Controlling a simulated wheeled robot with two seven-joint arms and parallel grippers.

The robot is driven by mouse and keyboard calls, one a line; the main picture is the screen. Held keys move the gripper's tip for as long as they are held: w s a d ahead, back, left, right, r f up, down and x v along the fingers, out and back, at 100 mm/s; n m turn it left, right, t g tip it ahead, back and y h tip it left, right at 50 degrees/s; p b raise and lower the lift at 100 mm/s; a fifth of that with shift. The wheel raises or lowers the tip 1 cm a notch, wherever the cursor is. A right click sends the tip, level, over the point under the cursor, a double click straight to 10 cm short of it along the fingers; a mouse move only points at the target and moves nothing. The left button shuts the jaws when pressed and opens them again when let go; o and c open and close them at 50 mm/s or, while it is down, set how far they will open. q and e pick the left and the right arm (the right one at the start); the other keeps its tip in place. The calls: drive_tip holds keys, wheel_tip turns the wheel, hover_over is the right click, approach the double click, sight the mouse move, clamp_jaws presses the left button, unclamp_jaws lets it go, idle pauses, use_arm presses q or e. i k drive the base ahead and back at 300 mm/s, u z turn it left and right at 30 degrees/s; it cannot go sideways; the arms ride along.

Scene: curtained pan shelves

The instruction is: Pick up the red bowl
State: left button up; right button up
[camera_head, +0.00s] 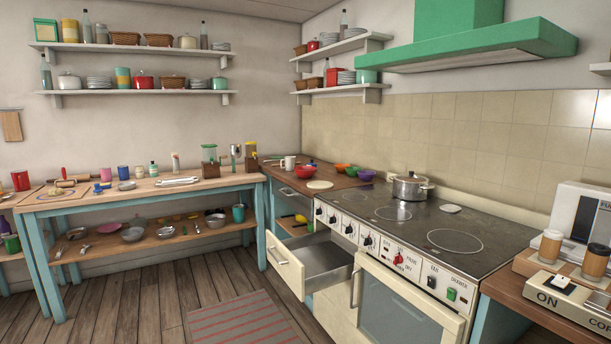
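A red bowl (306,172) sits on the wooden corner counter (334,182), to the left of the stove and just behind a pale round board (320,185). An orange bowl (343,169), a green bowl (353,171) and a purple bowl (365,175) stand to its right on the same counter. A white mug (289,163) stands behind it to the left. Neither of my grippers is in view.
A drawer (325,259) stands pulled out beside the stove (430,225), low in front of the corner counter. A pot (411,187) sits on the stove. A blue-legged table (135,190) runs along the left wall. Floor with a striped rug (236,320) is free in front.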

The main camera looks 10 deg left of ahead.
sight(302, 172)
drive_tip(key=u, duration=1.25)
drive_tip(key=i, duration=6.05)
drive_tip(key=z, duration=3.9)
